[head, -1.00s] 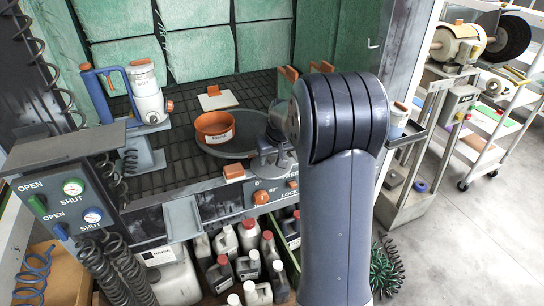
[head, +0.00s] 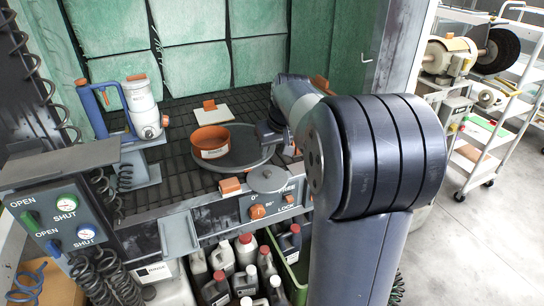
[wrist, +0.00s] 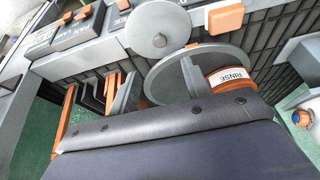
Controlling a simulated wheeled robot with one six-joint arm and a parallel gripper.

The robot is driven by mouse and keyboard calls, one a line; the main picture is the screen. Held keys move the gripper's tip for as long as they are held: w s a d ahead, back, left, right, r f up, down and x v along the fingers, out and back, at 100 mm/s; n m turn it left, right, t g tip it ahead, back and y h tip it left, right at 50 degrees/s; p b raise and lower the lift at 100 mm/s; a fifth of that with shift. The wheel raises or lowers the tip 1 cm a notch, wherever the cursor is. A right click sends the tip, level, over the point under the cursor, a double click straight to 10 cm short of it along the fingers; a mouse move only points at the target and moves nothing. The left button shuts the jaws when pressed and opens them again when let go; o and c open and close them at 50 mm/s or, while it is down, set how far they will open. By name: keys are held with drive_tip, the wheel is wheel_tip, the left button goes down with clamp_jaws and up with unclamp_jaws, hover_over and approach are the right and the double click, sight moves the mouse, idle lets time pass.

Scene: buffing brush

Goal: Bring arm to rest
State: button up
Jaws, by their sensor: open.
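My gripper (head: 270,133) hangs over the right part of the round grey turntable, at the end of my arm, and is partly hidden by the arm. In the wrist view two grey fingers stand apart past the dark gripper body, with nothing seen held between them. The orange bowl (head: 211,141), labelled RINSE, sits on the left part of the turntable (head: 247,147), left of my gripper. It also shows in the wrist view (wrist: 230,79). A grey round disc with a knob (head: 267,178) lies at the front ledge, below and apart from my gripper.
A white bottle in a blue-handled stand (head: 143,105) is at the left of the booth. An orange-handled white plate (head: 212,113) lies at the back. A control panel (head: 59,222) is front left, bottles (head: 221,256) below. Shelves and a motor (head: 449,57) stand right.

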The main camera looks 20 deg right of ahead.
sight(267, 172)
drive_tip(key=shift+r, duration=0.2)
drive_tip(key=shift+f, duration=0.1)
drive_tip(key=x, duration=1.2)
drive_tip(key=shift+f+p, duration=0.2)
drive_tip(key=shift+p, duration=0.15)
drive_tip(key=shift+s+b+v, duration=0.25)
drive_tip(key=shift+b+v, duration=0.2)
drive_tip(key=shift+v, duration=0.75)
drive_tip(key=shift+s, duration=0.35)
drive_tip(key=shift+w, duration=0.15)
